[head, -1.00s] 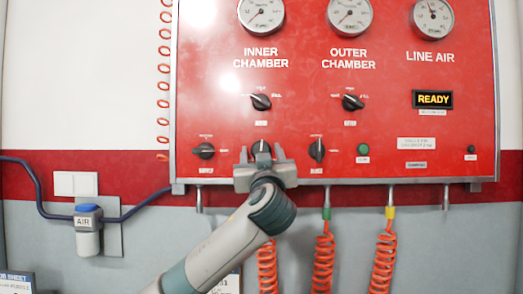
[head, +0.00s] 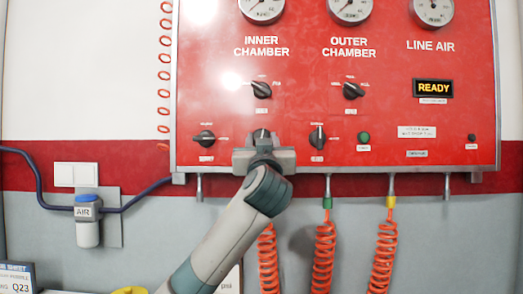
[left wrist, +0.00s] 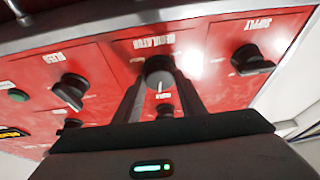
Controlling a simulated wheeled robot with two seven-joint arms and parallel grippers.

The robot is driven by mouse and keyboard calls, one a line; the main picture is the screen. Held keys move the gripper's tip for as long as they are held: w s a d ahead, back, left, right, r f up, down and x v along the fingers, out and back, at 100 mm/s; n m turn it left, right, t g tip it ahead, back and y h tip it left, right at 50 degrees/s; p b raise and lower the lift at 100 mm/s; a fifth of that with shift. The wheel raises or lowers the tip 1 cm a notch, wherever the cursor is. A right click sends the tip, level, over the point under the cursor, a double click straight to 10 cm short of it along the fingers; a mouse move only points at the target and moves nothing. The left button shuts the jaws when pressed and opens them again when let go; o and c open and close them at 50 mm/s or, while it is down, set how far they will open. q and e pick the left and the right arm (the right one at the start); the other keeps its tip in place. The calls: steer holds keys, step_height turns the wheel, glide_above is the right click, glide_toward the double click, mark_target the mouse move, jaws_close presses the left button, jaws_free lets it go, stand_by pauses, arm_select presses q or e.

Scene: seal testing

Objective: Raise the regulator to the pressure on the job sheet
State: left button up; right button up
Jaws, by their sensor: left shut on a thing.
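The round dark regulator knob (left wrist: 159,72) sits on the red panel (head: 215,75), its REGULATOR label upside down in the left wrist view. My left gripper (left wrist: 160,85) is shut on this knob, one finger on each side. A pale pointer line shows on the knob face. In the head view my left gripper (head: 263,148) covers most of the knob (head: 261,134). The inner chamber gauge (head: 262,8), outer chamber gauge (head: 350,8) and line air gauge (head: 432,10) are cut by the top edge. My right gripper is out of view.
The supply knob (head: 204,139) and bleed knob (head: 317,137) flank the regulator. Two chamber selector knobs sit above. A READY display (head: 433,88) is lit. Orange coiled hoses (head: 323,250) hang below. An AIR unit (head: 87,225) is at left.

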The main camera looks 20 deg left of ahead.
arm_select(q)
steer(key=shift+a+m+t+h, duration=0.15)
steer(key=shift+m+h, duration=0.75)
steer(key=shift+m, duration=0.75)
steer(key=shift+d+m+t+h, duration=0.15)
steer(key=shift+m+h, duration=0.75)
steer(key=shift+m, duration=0.75)
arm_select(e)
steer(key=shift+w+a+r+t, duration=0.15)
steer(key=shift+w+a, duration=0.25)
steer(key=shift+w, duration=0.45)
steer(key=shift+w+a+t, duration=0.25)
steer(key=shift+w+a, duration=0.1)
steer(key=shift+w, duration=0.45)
arm_select(q)
steer(key=shift+a, duration=0.1)
steer(key=o, duration=1)
steer(key=shift+o, duration=0.2)
steer(key=shift+b, duration=0.3)
